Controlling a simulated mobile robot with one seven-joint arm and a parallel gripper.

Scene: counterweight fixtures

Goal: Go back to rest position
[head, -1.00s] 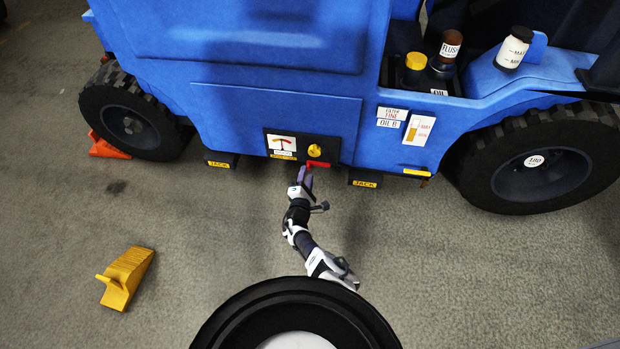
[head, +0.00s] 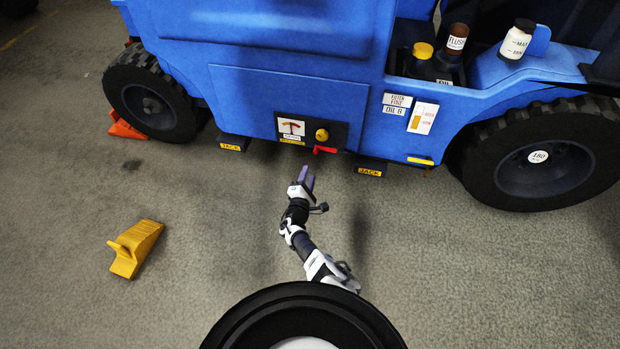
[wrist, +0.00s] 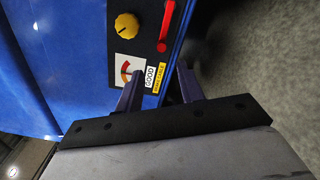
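My gripper (head: 307,178) is in front of the low panel on the blue vehicle (head: 290,95), apart from the red lever (head: 325,150). In the wrist view, the two fingers of my gripper (wrist: 159,76) stand apart with nothing between them. Beyond the fingertips are the yellow knob (wrist: 127,24), the red lever (wrist: 167,22) and the gauge (wrist: 128,72) with a "GOOD" label.
A yellow wedge (head: 136,248) lies on the floor at left. An orange wedge (head: 126,126) is at the left wheel (head: 152,103). Bottles (head: 457,40) stand on the vehicle's ledge. "JACK" labels flank the panel. The floor between my base and the vehicle is clear.

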